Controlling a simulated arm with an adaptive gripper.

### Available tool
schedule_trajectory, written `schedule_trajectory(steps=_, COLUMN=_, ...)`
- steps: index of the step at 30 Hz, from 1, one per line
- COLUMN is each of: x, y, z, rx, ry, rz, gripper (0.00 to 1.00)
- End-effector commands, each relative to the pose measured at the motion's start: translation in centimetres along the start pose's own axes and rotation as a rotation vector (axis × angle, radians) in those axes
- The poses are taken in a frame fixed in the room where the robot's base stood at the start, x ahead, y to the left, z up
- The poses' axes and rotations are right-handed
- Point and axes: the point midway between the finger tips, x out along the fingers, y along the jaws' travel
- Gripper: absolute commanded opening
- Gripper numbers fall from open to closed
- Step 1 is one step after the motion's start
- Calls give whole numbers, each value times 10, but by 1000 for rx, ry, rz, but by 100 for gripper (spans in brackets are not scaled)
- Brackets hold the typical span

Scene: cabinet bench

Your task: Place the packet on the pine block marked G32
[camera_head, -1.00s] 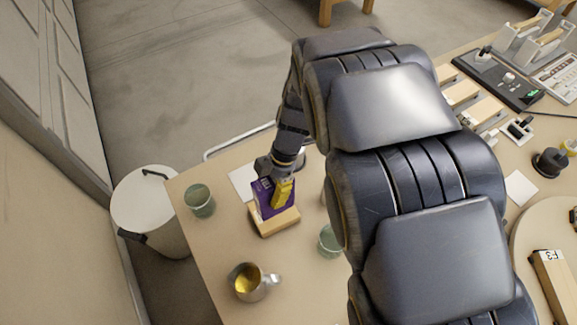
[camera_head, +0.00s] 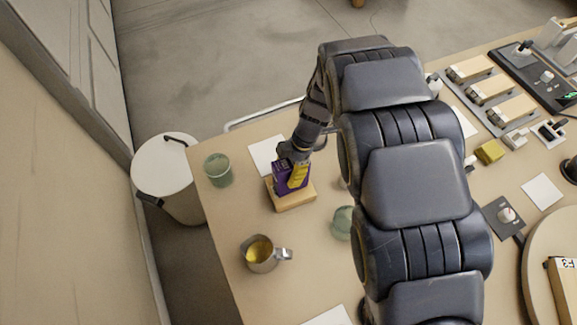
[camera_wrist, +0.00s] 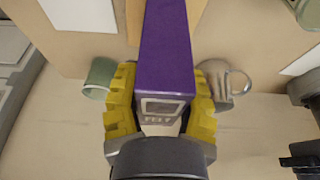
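The purple packet (camera_head: 281,180) stands upright over a pine block (camera_head: 292,200) near the table's left end. Whether its lower end touches the block or hovers just above it, I cannot tell. No marking on this block can be read. My gripper (camera_head: 298,168) has its yellow fingers on either side of the packet. In the wrist view, the fingers of my gripper (camera_wrist: 160,105) press against both sides of the packet (camera_wrist: 167,45), and strips of the pine block (camera_wrist: 135,18) show beyond it.
A green cup (camera_head: 218,170) stands to the left and another green cup (camera_head: 342,224) to the right. A metal pitcher (camera_head: 261,254) with yellow contents is in front. A white sheet (camera_head: 266,153) lies behind the block. More wooden blocks (camera_head: 490,90) sit on a rack at the right.

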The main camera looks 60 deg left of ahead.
Motion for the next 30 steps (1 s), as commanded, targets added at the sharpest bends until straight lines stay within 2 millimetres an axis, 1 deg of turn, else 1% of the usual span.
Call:
schedule_trajectory(steps=10, x=-1, y=0, z=0, rx=0, ry=-1, rz=0, gripper=58)
schedule_trajectory(steps=14, x=-8, y=1, z=-1, rx=-1, ry=-2, rz=3, gripper=58)
schedule_trajectory(steps=17, x=-23, y=1, z=0, rx=0, ry=-1, rz=4, gripper=58)
schedule_trajectory(steps=24, x=-77, y=1, z=0, rx=0, ry=-4, rz=7, gripper=58)
schedule_trajectory(steps=27, x=-96, y=1, z=0, rx=-2, ry=-3, rz=5, gripper=58)
schedule_trajectory(steps=30, x=-110, y=1, z=-1, rx=0, ry=-3, rz=4, gripper=58)
